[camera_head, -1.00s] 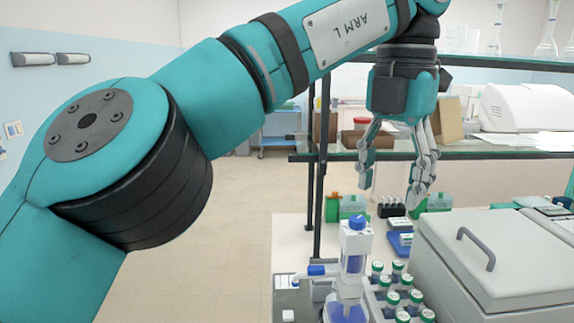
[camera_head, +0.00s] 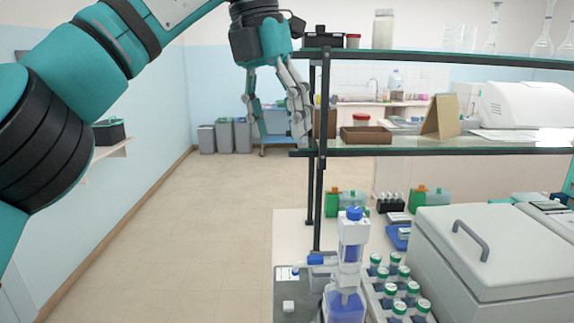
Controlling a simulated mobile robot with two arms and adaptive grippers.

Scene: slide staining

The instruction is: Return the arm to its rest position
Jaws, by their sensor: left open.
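My left arm comes in from the upper left in the head view. My left gripper (camera_head: 281,132) hangs from it with its fingers pointing down, spread apart and empty. It is in front of the left end of the glass shelf, and its right finger overlaps the shelf's edge in the picture. I cannot tell how far it is from the shelf post. My right gripper is not in view.
A shelf rack (camera_head: 450,150) stands over the bench. On the bench are a blue-and-white dispenser bottle (camera_head: 347,270), a rack of several green-capped vials (camera_head: 398,285) and a grey lidded box (camera_head: 495,262). Open floor (camera_head: 190,230) lies to the left.

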